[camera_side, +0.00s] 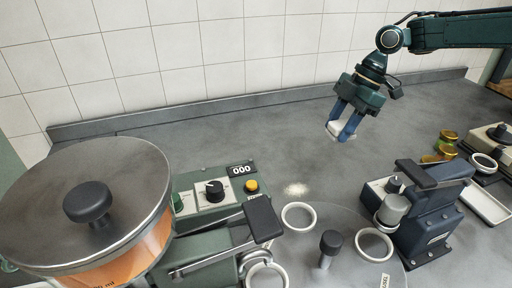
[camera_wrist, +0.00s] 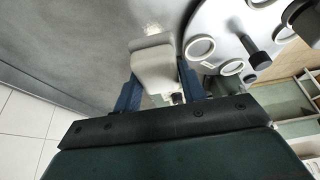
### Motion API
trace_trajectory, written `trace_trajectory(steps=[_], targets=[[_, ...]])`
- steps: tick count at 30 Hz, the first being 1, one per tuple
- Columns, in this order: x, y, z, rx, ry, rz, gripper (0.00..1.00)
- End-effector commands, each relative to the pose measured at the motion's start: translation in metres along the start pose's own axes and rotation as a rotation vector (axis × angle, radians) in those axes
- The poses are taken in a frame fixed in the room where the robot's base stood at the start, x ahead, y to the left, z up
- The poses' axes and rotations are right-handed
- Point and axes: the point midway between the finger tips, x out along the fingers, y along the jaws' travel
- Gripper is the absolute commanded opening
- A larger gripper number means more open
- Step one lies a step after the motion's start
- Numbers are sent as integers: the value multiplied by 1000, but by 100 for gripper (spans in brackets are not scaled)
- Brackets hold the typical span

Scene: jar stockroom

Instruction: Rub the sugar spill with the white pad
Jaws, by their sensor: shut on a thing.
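My gripper (camera_side: 345,121) hangs above the grey worktop at the upper right of the side view. Its blue fingers are shut on the white pad (camera_side: 336,128), held clear of the surface. In the wrist view the white pad (camera_wrist: 155,68) sits between the fingers (camera_wrist: 158,88). The sugar spill (camera_side: 296,189) is a small pale patch on the worktop, left of and nearer the camera than my gripper. In the wrist view part of the spill (camera_wrist: 152,29) shows just beyond the pad, which may hide some of it.
A round grey turntable (camera_side: 335,215) with white rings and a black knob lies beside the spill. A green machine with dials (camera_side: 213,192) stands left of it, a dark blue press (camera_side: 425,215) right. A large lidded jar (camera_side: 85,205) fills the left. The worktop behind is clear.

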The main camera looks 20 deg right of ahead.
Motion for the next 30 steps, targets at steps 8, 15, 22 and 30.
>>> trace_trajectory(steps=[8,15,22,30], targets=[[70,10,-13,-2,-3,-3,23],[98,12,-16,-5,-14,4,23],[101,13,-15,-5,-15,4,23],[119,13,-8,-5,-14,3,23]])
